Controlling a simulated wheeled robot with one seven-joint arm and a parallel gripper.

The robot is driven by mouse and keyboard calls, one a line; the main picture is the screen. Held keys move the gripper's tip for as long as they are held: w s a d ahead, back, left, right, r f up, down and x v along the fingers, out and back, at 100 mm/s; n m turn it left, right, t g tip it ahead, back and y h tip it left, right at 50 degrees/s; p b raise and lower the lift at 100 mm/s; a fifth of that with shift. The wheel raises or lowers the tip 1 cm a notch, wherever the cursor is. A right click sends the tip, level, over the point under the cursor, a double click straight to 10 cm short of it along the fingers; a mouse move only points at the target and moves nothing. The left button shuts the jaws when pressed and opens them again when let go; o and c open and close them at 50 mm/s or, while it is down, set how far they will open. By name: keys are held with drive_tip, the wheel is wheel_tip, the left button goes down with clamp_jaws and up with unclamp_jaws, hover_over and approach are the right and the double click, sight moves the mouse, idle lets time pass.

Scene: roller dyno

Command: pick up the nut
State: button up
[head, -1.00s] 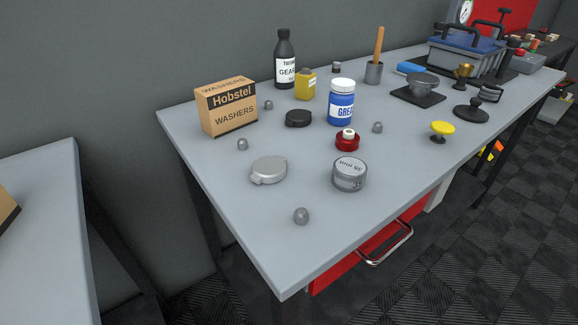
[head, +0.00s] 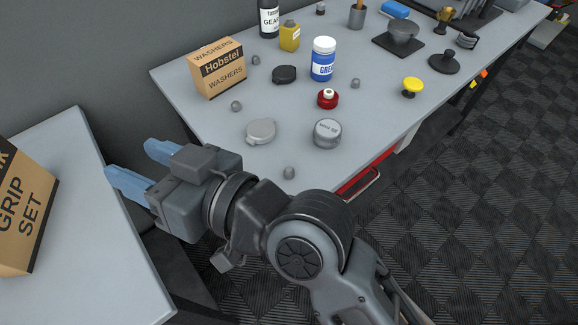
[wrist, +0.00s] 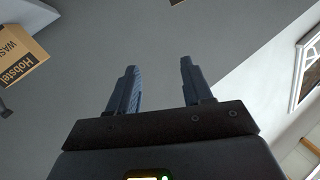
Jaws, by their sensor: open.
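Several small grey domed pieces that look like nuts lie on the grey workbench (head: 210,150). One nut (head: 289,172) is near the front edge, one nut (head: 236,106) is near the left edge, one nut (head: 256,60) is beside the washers box and one nut (head: 356,83) is right of the grease jar. I cannot tell which one is meant. My gripper (head: 132,160) is open and empty, in the gap left of the workbench, its blue fingers pointing left. The wrist view shows its two fingers (wrist: 158,68) apart with only wall beyond; no nut shows there.
The washers box (head: 218,70) stands on the bench's left end; it also shows in the wrist view (wrist: 18,58). A silver lid (head: 261,131), a grey tin (head: 327,134), a red-capped piece (head: 327,98) and a grease jar (head: 323,62) crowd the middle. A second table (head: 90,245) is at left.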

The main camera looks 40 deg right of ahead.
drive_tip(key=w+a+r+n+g+y, duration=0.4)
drive_tip(key=a+r+n, duration=0.1)
drive_tip(key=n, duration=0.2)
drive_tip(key=n+g+h, duration=1.2)
hover_over(288, 172)
drive_tip(key=f, duration=0.9)
drive_tip(key=w+f, duration=0.1)
drive_tip(key=f, duration=0.3)
drive_tip(key=shift+d+f, duration=0.1)
drive_tip(key=shift+f, duration=0.2)
drive_tip(key=f, duration=0.5)
drive_tip(key=s+f, duration=0.1)
drive_tip(key=f, duration=0.1)
drive_tip(key=shift+f+p, duration=0.15)
drive_tip(key=shift+p, duration=0.2)
